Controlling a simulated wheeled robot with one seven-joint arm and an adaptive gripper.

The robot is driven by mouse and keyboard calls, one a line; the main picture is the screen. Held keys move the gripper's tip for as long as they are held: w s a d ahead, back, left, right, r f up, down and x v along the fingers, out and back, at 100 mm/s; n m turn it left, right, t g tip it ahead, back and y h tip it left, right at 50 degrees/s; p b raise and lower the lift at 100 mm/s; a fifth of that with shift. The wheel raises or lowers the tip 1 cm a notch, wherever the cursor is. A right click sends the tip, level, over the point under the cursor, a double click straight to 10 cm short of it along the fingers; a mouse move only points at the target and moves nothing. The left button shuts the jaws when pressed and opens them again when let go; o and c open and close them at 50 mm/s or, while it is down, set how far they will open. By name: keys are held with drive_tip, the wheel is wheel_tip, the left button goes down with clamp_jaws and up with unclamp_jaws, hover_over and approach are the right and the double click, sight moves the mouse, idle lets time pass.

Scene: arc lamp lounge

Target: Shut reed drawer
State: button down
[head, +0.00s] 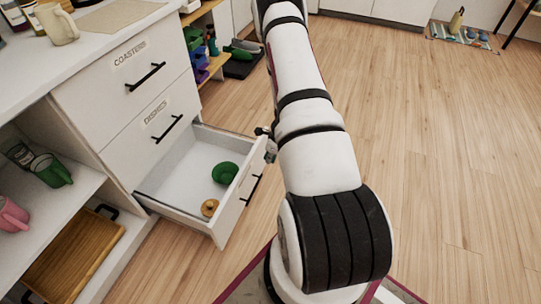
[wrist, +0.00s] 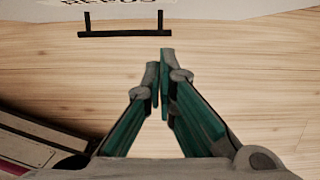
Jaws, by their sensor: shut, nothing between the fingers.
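The lowest drawer (head: 228,212) of the white cabinet stands pulled out in the head view. A green round thing (head: 225,172) and a small tan round thing (head: 209,208) lie inside it. Its front has a black bar handle (head: 251,190). In the wrist view a white front with a black handle (wrist: 120,33) crosses the top, and its label is partly cut off. My gripper (wrist: 159,75) is shut and empty, its fingertips just short of the handle's right end in that view. In the head view my arm hides most of the gripper, beside the drawer's far front corner.
Two closed drawers, labelled COASTERS (head: 132,57) and DISHES (head: 156,113), sit above the open one. Open shelves to the left hold a green mug (head: 52,170), a pink mug (head: 12,214) and a wooden tray (head: 72,255). Wooden floor (head: 440,170) to the right is clear.

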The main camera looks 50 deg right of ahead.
drive_tip(key=w+f, duration=0.1)
drive_tip(key=w+a+f+b, duration=0.1)
drive_tip(key=w, duration=0.1)
drive_tip(key=w+f, duration=0.1)
drive_tip(key=shift+w+a+f+b, duration=0.25)
drive_tip(key=shift+w+a+b, duration=0.05)
